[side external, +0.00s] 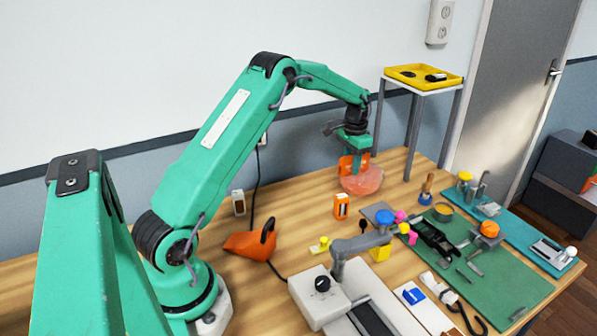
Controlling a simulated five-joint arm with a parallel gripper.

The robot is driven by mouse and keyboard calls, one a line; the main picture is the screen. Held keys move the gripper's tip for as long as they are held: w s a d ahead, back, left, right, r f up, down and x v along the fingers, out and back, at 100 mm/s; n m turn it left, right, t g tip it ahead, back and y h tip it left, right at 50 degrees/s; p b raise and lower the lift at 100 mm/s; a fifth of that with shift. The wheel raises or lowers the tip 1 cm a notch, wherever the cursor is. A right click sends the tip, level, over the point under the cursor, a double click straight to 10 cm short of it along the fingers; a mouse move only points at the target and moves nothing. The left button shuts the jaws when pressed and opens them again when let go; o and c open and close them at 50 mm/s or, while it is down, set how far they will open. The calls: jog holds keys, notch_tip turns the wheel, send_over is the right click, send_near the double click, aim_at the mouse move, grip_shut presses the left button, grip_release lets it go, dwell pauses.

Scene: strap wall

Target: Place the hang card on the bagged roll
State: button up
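The bagged roll (364,182) looks like a translucent reddish bundle on the wooden table, near its back edge. My gripper (354,169) points down directly above it, with its teal fingers close to the bundle's top. An orange piece (345,166), which looks like the hang card, is at the fingertips and overlaps the top of the bundle in this view. At this size I cannot tell whether the fingers are clamped on it or just around it, nor whether it rests on the roll.
A small orange-and-white block (341,206) stands in front of the roll. An orange holder (252,243) and a grey-armed device (350,262) are nearer. A cluttered green mat (500,272) lies to the right. A yellow tray (408,73) sits on a raised stand behind.

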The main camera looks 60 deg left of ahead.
aim_at(352, 155)
jog(key=shift+o, duration=0.5)
jog(key=shift+r, duration=0.1)
notch_tip(352, 155, up, 12)
jog(key=shift+f, duration=0.1)
dwell(0.4)
dwell(0.5)
